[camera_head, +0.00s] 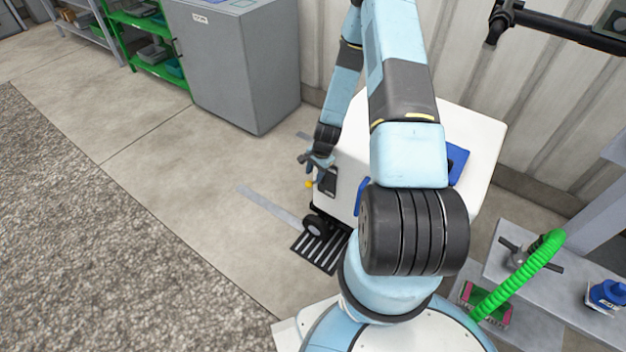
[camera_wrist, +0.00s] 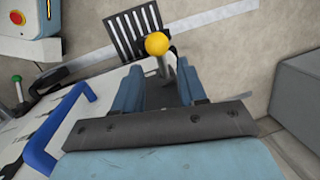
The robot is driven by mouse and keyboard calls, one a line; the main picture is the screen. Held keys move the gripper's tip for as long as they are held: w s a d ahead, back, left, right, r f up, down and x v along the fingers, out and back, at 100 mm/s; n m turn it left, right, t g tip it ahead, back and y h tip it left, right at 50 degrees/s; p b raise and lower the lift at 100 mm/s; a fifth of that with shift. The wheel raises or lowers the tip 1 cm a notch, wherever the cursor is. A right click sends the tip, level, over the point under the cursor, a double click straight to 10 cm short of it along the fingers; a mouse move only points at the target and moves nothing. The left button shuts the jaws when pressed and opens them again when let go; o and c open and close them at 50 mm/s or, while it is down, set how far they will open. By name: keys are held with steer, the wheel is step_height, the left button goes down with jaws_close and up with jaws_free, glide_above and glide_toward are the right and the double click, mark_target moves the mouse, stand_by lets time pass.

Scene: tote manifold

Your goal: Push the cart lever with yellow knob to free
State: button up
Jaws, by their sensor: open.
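The yellow knob (camera_head: 309,184) of the cart lever shows at the left side of the white cart (camera_head: 470,120), just below my gripper (camera_head: 318,163). In the wrist view, the yellow knob (camera_wrist: 157,43) lies just past the fingertips, roughly centred between them. Its grey shaft (camera_wrist: 164,67) runs back toward the gap between the two blue fingers. My gripper (camera_wrist: 158,78) is open, with one finger on each side of the lever line. I cannot tell whether a finger touches the shaft. The lever's base is hidden.
The cart has a blue handle (camera_wrist: 55,130) and a black wheel (camera_head: 315,226) near a dark slotted grate (camera_head: 318,250). A grey cabinet (camera_head: 235,70) stands behind left. A bench with a green hose (camera_head: 518,275) is at right.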

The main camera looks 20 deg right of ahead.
steer(key=v, duration=0.7)
steer(key=shift+r, duration=0.1)
stand_by(0.4)
steer(key=s+a+r+n+t+h, duration=0.1)
steer(key=s+a+r+n, duration=0.15)
steer(key=r, duration=1.45)
steer(key=s+a+r+n+t+h, duration=0.1)
steer(key=r+n, duration=0.3)
steer(key=r, duration=1.3)
steer(key=s+a+r+n+t, duration=0.2)
steer(key=s+r+n, duration=0.4)
steer(key=s+r, duration=1.3)
steer(key=s+a, duration=0.1)
steer(key=s, duration=0.3)
steer(key=shift+s+a+r+t, duration=0.15)
steer(key=shift+s+r+t, duration=0.1)
steer(key=shift+t, duration=0.05)
